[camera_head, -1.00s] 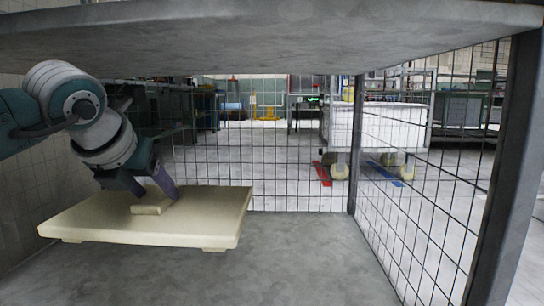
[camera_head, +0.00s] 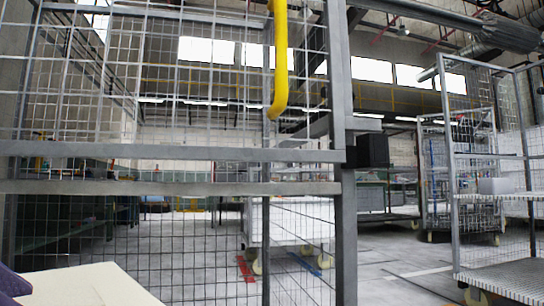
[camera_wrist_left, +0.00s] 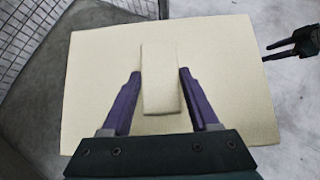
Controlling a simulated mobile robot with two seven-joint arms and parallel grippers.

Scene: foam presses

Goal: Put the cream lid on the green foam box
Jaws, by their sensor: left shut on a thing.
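The cream lid (camera_head: 88,285) shows at the bottom left of the head view, cut off by the frame. In the left wrist view the flat lid (camera_wrist_left: 100,65) fills the middle, with a raised cream block (camera_wrist_left: 160,75) on it. My left gripper (camera_wrist_left: 160,82) is shut on this block, one purple finger on each side. Part of it shows at the lower left corner of the head view (camera_head: 12,280). My right gripper (camera_wrist_left: 270,51) is dark, beyond the lid's right edge in the left wrist view, its two fingers apart and empty. The green foam box is in neither view.
A grey cage with wire mesh and metal posts (camera_head: 343,230) stands in front of me, with a level rail (camera_head: 180,188) across it. A wire shelf rack (camera_head: 500,275) stands at the right. Grey floor (camera_head: 400,285) is open between them.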

